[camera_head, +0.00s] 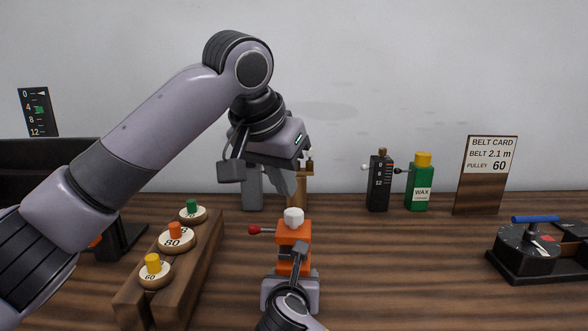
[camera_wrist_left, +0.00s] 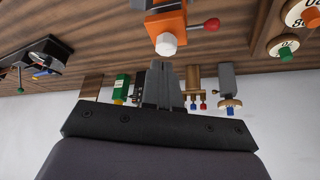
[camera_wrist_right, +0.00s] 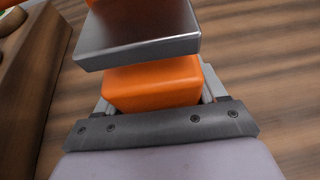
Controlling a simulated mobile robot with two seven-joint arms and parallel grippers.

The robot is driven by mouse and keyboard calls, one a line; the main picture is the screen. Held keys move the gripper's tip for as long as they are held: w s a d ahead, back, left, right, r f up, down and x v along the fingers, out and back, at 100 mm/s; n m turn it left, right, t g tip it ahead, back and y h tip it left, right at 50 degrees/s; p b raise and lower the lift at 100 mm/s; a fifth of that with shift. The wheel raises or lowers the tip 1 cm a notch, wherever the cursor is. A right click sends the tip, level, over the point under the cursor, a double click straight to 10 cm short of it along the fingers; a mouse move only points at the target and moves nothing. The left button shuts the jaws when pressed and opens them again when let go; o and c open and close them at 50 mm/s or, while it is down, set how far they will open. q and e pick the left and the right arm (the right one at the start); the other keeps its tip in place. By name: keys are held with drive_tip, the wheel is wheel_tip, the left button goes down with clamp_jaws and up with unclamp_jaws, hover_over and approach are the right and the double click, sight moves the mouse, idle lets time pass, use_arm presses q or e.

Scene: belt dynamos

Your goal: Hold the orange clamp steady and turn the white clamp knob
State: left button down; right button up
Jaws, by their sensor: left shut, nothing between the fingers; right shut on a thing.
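The orange clamp (camera_head: 293,233) stands on the bench at the centre of the head view, with a red-tipped lever on its left. The white clamp knob (camera_head: 293,217) sits on top of it. In the left wrist view the knob (camera_wrist_left: 167,44) is on the clamp (camera_wrist_left: 165,22), apart from the fingers. My left gripper (camera_head: 291,192) is shut and empty, above and behind the knob. My right gripper (camera_head: 290,285) is shut on the clamp's lower orange body. In the right wrist view this orange block (camera_wrist_right: 152,84) sits between the fingers under a grey metal plate (camera_wrist_right: 138,32).
A wooden rack (camera_head: 184,270) with several numbered pulleys is at left. A black gauge (camera_head: 379,183), a green wax bottle (camera_head: 418,187) and a belt card (camera_head: 486,170) stand along the back. A black device with a blue handle (camera_head: 535,219) is at right.

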sight(294, 217)
use_arm(q)
drive_tip(key=shift+w+a+f, duration=0.25)
drive_tip(key=shift+a+f, duration=0.05)
drive_tip(key=shift+f, duration=0.75)
drive_tip(key=shift+w+a+f, duration=0.25)
drive_tip(key=shift+a+f, duration=0.1)
drive_tip(key=shift+f, duration=0.7)
drive_tip(key=shift+w+a+f, duration=0.25)
drive_tip(key=shift+a+f, duration=0.05)
drive_tip(key=shift+f, duration=0.75)
drive_tip(key=shift+w+d, duration=0.1)
drive_tip(key=shift+d, duration=0.05)
drive_tip(key=shift+s+d, duration=0.2)
drive_tip(key=shift+s+d, duration=0.3)
drive_tip(key=shift+d, duration=0.15)
drive_tip(key=shift+s+d, duration=0.15)
drive_tip(key=shift+d, duration=0.4)
drive_tip(key=shift+s, duration=0.15)
